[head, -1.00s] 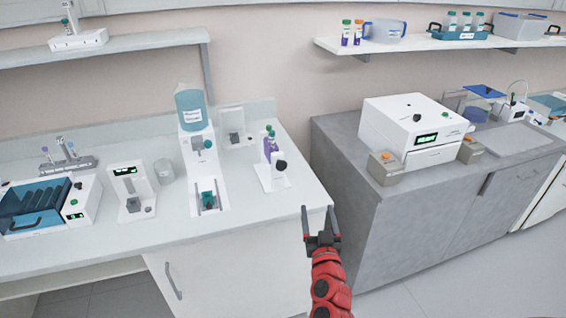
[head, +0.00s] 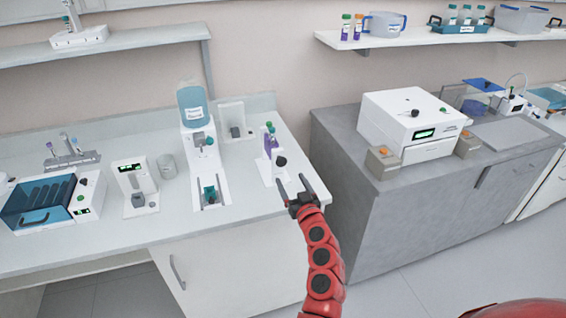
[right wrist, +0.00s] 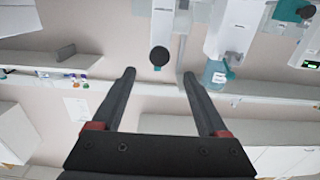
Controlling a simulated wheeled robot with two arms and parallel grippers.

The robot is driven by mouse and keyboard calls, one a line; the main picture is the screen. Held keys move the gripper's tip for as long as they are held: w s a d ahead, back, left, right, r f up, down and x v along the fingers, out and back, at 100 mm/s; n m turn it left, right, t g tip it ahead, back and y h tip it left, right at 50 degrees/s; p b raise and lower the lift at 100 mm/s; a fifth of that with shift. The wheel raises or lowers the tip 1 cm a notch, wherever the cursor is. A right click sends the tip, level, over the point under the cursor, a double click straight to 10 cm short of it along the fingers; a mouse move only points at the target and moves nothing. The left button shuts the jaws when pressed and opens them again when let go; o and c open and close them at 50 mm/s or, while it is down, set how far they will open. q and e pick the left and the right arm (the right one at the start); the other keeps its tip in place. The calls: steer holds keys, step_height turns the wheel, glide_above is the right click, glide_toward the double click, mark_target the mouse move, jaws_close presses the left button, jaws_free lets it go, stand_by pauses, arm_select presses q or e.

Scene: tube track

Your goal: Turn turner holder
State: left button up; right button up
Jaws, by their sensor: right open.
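The turner holder appears to be the small white stand (head: 267,171) near the right end of the white bench. It has a black round knob (head: 281,161) on its front and purple tubes with green caps beside it. My right gripper (head: 292,182) is open and empty, in front of and a little below the knob in the head view. In the right wrist view, the black knob (right wrist: 159,56) lies ahead, between the lines of the two open fingers (right wrist: 156,80) and apart from them. My left gripper is not in view.
A dispenser with a blue bottle (head: 193,105) stands left of the stand. A small white device (head: 134,187) and a blue-lidded machine (head: 40,202) are farther left. A gap separates the bench from the grey cabinet (head: 345,185), which carries a white machine (head: 405,115).

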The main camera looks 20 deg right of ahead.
mark_target(282, 163)
steer(key=shift+w+d+p, duration=0.1)
steer(key=shift+w+p, duration=0.35)
steer(key=shift+w, duration=3.9)
steer(key=shift+c, duration=0.2)
jaws_close()
